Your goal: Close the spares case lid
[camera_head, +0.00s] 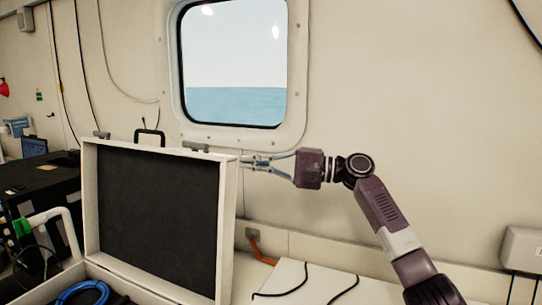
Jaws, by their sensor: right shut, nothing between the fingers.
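The spares case lid (160,215) stands open and roughly upright, with a pale frame and a dark padded inner face. The case base (120,282) shows only in part at the bottom edge, with a coiled blue cable (82,291) inside. My right gripper (248,163) reaches in from the right and is shut with nothing held. Its fingertips are at the lid's upper right edge. I cannot tell whether they touch it or are just behind it. My left gripper is not in view.
A wall with a window (234,65) is behind the lid. A pale surface with a white panel (305,283) and black cables is at the lower right. Dark equipment cases (45,185) stand at the left, near a white tubular rail (62,215).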

